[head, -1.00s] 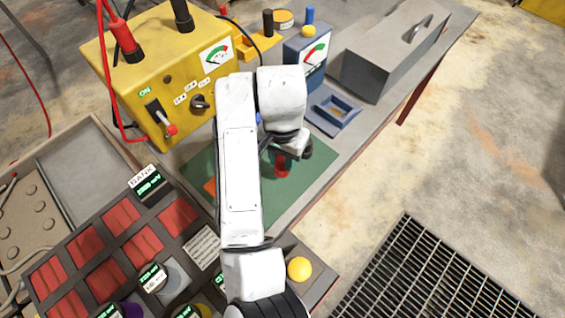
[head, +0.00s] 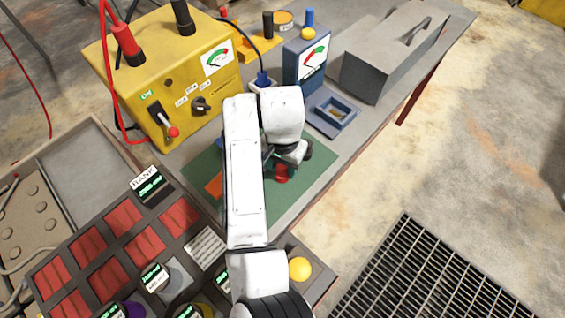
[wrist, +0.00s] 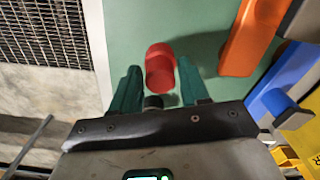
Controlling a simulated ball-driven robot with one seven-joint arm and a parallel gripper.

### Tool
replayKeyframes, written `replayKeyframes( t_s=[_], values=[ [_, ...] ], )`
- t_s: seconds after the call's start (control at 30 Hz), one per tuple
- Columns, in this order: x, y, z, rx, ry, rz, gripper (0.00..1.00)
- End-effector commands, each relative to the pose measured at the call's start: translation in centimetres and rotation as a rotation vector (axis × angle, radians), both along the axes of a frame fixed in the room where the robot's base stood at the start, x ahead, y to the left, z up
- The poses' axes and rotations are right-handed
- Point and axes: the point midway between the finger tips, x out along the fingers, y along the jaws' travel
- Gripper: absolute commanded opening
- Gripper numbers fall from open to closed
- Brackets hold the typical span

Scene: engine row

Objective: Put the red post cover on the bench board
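The red post cover (wrist: 160,68) is a short red cylinder over the green board (wrist: 125,25) in the wrist view. It shows between and just beyond my two green fingertips, with a narrow gap on each side. My gripper (wrist: 158,72) looks open around it. A small dark round part (wrist: 153,102) shows behind the cover, between the fingers. In the head view the red cover (head: 282,172) shows below my gripper (head: 277,168), partly hidden by it. The green board (head: 300,185) lies on the bench, partly hidden by my arm. I cannot tell whether the cover touches the board.
An orange piece (head: 214,185) lies on the board's left part. A yellow power unit (head: 165,70), a blue meter (head: 305,58), a small blue tray (head: 335,112) and a grey toolbox (head: 390,60) stand behind. A yellow ball-shaped knob (head: 299,269) is at the front.

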Motion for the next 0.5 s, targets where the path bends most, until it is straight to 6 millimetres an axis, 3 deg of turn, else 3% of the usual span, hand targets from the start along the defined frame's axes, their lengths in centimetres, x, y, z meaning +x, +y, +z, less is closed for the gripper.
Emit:
replayKeyframes(
  t_s=[0.1, 0.37, 0.5],
  values=[
    [0.0, 0.0, 0.0, 0.000, 0.000, 0.000, 0.57],
    [0.0, 0.0, 0.2, 0.001, 0.000, 0.000, 0.57],
    [0.1, 0.1, 1.2, 0.002, -0.003, 0.000, 0.57]
  ],
)
